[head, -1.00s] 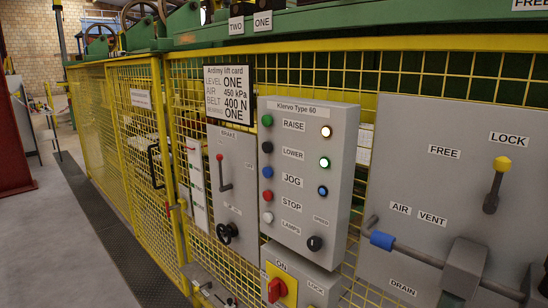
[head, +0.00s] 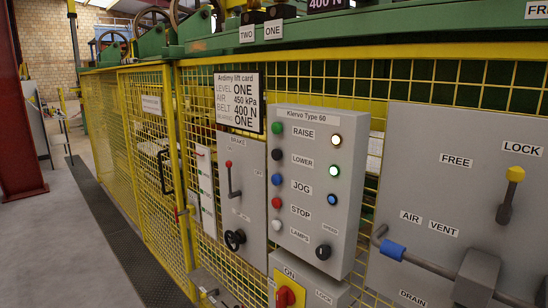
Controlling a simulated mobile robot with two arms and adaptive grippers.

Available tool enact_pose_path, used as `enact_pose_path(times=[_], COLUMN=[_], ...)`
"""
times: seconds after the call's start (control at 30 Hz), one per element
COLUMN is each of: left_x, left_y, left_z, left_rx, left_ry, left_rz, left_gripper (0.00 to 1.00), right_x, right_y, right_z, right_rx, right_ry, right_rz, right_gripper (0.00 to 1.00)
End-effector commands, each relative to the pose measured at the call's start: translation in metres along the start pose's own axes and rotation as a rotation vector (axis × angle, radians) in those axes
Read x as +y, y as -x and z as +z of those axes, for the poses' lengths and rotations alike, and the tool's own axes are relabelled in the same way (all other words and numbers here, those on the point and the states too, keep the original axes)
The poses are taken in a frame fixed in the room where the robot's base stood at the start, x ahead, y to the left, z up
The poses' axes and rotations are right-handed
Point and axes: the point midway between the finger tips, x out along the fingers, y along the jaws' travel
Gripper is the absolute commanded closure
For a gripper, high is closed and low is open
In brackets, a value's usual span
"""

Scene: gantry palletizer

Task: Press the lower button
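The grey Klervo Type 60 control box (head: 345,225) is mounted on the yellow mesh fence, right of the middle in the head view. A black button (head: 277,154) sits in its left column beside the LOWER label (head: 302,162). Above it is a green button (head: 277,129) by RAISE; below are blue, red and white buttons. Lamps on the right side look lit: a whitish one (head: 336,141), a green one (head: 334,171) and a blue one (head: 332,199). Neither of my grippers is in view.
A brake panel with a red-tipped lever (head: 230,178) and black handwheel (head: 235,239) is left of the box. A red switch on yellow (head: 287,296) sits below. A yellow-knobbed lever (head: 513,178) and a pipe with a blue sleeve (head: 393,250) are right. Open floor lies left.

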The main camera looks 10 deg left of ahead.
Motion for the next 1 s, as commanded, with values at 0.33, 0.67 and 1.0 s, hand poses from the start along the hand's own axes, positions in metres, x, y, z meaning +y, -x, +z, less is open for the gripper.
enact_pose_path(times=[0.33,0.67,1.0], left_x=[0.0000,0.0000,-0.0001], left_y=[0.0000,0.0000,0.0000], left_z=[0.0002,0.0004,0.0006], left_rx=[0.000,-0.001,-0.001], left_ry=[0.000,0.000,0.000], left_rz=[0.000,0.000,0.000], left_gripper=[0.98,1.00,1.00], right_x=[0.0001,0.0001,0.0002], right_y=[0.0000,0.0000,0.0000], right_z=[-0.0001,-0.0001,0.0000], right_rx=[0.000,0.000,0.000], right_ry=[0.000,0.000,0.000], right_rz=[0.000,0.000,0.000], right_gripper=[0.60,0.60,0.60])
